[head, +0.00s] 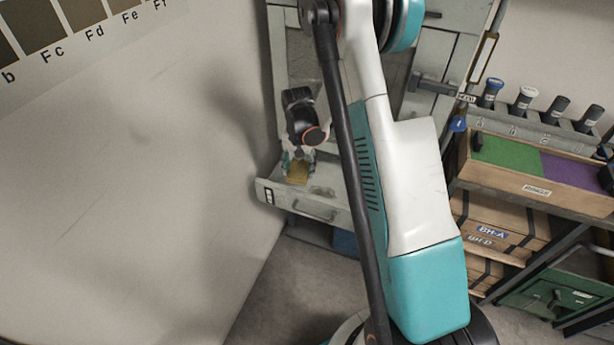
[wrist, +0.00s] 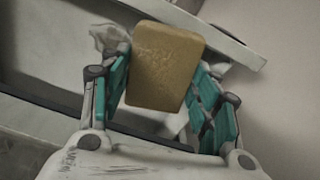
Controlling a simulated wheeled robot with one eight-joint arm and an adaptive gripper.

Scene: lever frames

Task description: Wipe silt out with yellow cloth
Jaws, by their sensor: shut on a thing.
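The yellow cloth (wrist: 165,62) looks like a thick tan-yellow pad between the teal fingers of my gripper (wrist: 162,85) in the wrist view. My gripper is shut on it. In the head view my gripper (head: 299,158) points down into an open grey drawer (head: 320,208), and the cloth (head: 298,173) shows below the fingers at the drawer's left part. A small brownish patch, perhaps the silt (head: 322,191), lies on the drawer floor to the right of the cloth. I cannot tell whether the cloth touches the floor. My own arm hides the drawer's right side.
A pale wall or panel (head: 130,170) with lettered colour swatches fills the left. A shelf at right holds a wooden tray (head: 535,188) with green and purple lining, and a rack of capped tubes (head: 540,130). Wooden boxes (head: 500,235) sit below.

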